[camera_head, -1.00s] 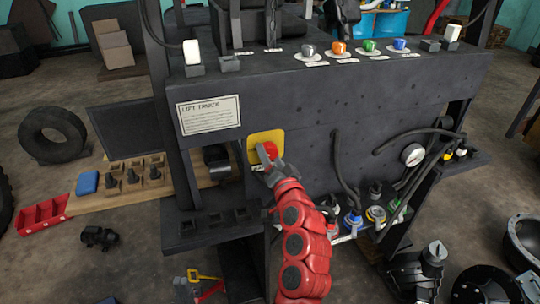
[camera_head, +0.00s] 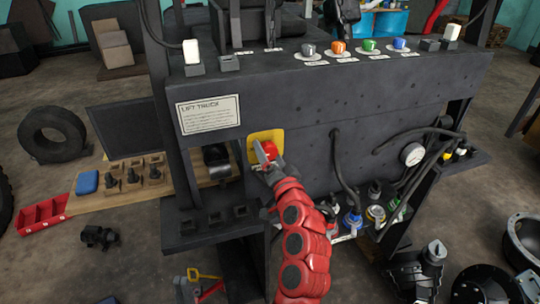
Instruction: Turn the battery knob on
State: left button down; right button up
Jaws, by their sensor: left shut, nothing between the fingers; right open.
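The red battery knob (camera_head: 270,149) sits on a yellow plate (camera_head: 278,135) on the front of the dark forklift panel. My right gripper (camera_head: 265,157), on the red arm, is at the knob and covers its lower left part. Its fingers are open, with one grey finger along the knob's left side. I cannot tell whether the fingers touch the knob. My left gripper is not in view.
The "LIFT TRUCK" sign (camera_head: 208,114) is left of the plate. Black cables (camera_head: 343,170) hang to the right, near a round gauge (camera_head: 412,154). A dark socketed ledge (camera_head: 210,222) juts out at lower left. Coloured knobs (camera_head: 339,47) line the panel top.

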aim_at(269, 155)
jog(key=b+v, duration=0.1)
jog(key=v, duration=0.4)
jog(key=shift+s+f, duration=0.1)
jog(key=shift+s, duration=0.15)
jog(key=p+v, duration=1.2)
